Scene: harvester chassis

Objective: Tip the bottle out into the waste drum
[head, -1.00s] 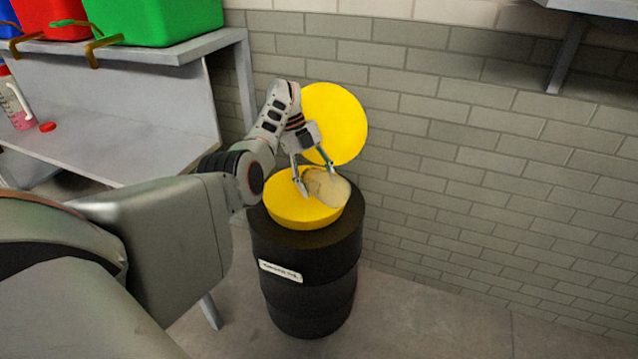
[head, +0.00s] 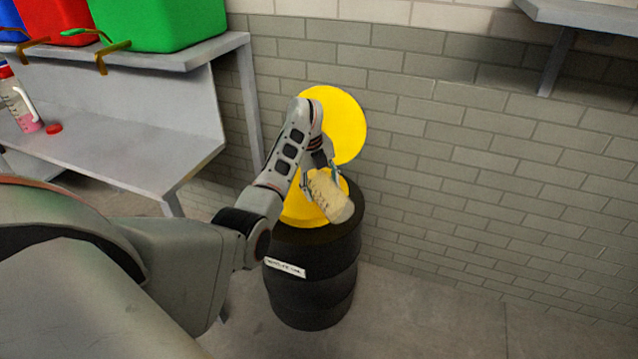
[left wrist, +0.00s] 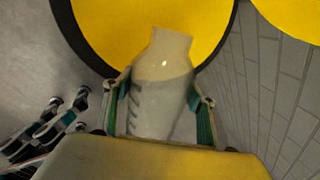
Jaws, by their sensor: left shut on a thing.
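A pale, translucent bottle (head: 325,193) is gripped by my left gripper (head: 320,180) above the waste drum (head: 310,285). In the head view it lies tilted, its broad end towards the lower right. In the left wrist view the bottle (left wrist: 160,95) sits between both fingers, its neck towards the yellow funnel top. A level line shows near its shoulder; I see no stream leaving it. The black drum carries a yellow funnel (head: 297,212) with its round yellow lid (head: 345,120) open behind. My right gripper (left wrist: 75,112) shows only at the left wrist view's left, fingertips apart.
A grey bench (head: 110,150) stands left, with a bottle of pink liquid (head: 25,110) and a red cap (head: 54,129). Red and green bins (head: 155,22) sit on its shelf. A brick wall (head: 480,150) is close behind the drum. The floor to the right is clear.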

